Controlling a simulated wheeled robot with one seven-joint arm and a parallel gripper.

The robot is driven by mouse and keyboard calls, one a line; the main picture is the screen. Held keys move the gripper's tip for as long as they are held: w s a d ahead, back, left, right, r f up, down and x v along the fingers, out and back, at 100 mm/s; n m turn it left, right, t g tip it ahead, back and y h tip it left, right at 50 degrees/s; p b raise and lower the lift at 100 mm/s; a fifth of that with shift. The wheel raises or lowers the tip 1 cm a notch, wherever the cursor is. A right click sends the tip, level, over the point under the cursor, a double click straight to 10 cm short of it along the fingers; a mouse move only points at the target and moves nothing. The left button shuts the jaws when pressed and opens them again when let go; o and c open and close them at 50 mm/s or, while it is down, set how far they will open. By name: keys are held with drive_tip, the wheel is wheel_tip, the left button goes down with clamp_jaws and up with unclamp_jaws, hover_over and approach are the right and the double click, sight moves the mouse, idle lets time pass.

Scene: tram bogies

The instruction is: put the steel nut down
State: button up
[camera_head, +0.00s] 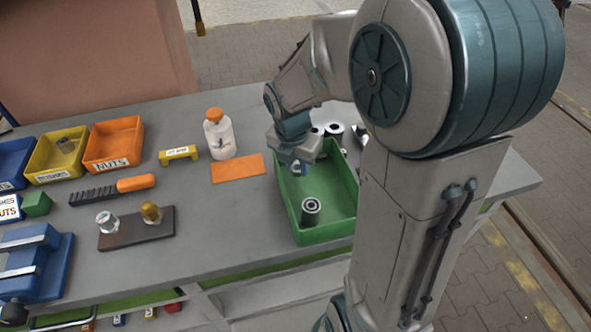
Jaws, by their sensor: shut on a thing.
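My gripper (296,168) points down over the back left corner of the green tray (325,236). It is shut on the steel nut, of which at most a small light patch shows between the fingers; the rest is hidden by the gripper. I cannot tell the nut's height above the tray. An orange box labelled NUTS (113,143) stands at the back left of the bench. An orange flat mat (238,168) lies left of the gripper, bare.
A dark sleeve (311,210) stands in the tray. A white bottle (219,137), a yellow gauge (178,155), an orange-handled brush (112,188) and a dark board (136,229) with two fittings stand to the left. A blue vise (35,262) is at front left. The front middle of the bench is clear.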

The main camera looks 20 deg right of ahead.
sight(296, 170)
drive_tip(key=shift+f, duration=1.9)
drive_tip(key=shift+f, duration=0.2)
drive_tip(key=o, duration=0.7)
drive_tip(key=shift+r, duration=0.1)
wheel_tip(296, 170, up, 12)
drive_tip(key=s+a, duration=0.1)
drive_tip(key=s+m, duration=0.4)
drive_tip(key=m, duration=0.5)
drive_tip(key=s+d+m+t, duration=0.1)
drive_tip(key=s+m, duration=0.3)
drive_tip(key=m, duration=0.5)
drive_tip(key=s+m+y, duration=0.1)
drive_tip(key=s+m, duration=0.4)
drive_tip(key=m, duration=0.4)
drive_tip(key=shift+s+d+r+t+p, duration=0.1)
drive_tip(key=shift+d+r+t+p, duration=0.1)
drive_tip(key=shift+d+t+p, duration=0.15)
